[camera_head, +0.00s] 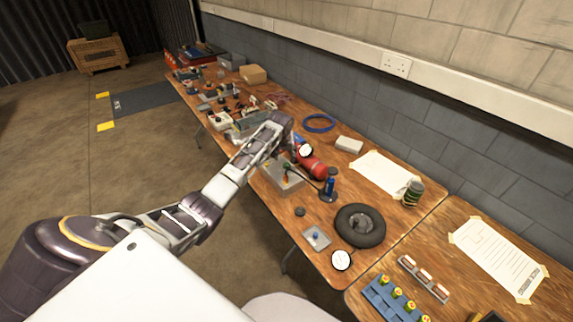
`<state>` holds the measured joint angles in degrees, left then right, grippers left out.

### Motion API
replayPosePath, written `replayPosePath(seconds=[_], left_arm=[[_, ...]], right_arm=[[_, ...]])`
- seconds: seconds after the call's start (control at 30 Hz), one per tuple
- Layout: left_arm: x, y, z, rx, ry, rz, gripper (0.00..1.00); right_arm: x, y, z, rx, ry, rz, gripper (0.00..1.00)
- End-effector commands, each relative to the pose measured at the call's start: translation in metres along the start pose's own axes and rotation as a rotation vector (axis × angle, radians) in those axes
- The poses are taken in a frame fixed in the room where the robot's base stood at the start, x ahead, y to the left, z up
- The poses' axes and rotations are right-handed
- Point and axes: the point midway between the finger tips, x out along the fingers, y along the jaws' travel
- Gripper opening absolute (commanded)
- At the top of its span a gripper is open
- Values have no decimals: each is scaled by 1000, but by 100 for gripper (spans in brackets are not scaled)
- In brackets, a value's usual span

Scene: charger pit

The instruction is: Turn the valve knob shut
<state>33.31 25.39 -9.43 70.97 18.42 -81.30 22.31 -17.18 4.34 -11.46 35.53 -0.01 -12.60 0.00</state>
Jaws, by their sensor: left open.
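My left arm reaches from the lower left across the table's front edge. Its gripper (293,143) is small in view, open, above the table beside a red cylinder (316,166) with a round white dial (306,150) at its end. A grey box (281,177) sits just in front of the gripper. No valve knob can be made out for certain near the gripper; the wrist hides part of that spot. A grey plate with a small blue knob (316,237) lies nearer, clear of the gripper. My right gripper is not in view.
The wooden table (288,213) is crowded at its far end. A black tyre (360,226), a dark blue upright tool (329,187), a blue cable coil (319,123) and a taped paper sheet (384,173) lie around. A block wall (440,138) bounds the back.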

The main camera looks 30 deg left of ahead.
Motion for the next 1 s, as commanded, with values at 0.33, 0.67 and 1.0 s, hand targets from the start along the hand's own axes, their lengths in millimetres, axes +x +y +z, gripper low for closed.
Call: replayPosePath(seconds=[0.33,0.67,1.0], left_arm=[[30,1,0,1,-2,0,54],[56,0,0,0,-1,0,54],[79,1,0,1,0,1,54]], right_arm=[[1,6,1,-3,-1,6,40],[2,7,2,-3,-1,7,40],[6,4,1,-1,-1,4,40]])
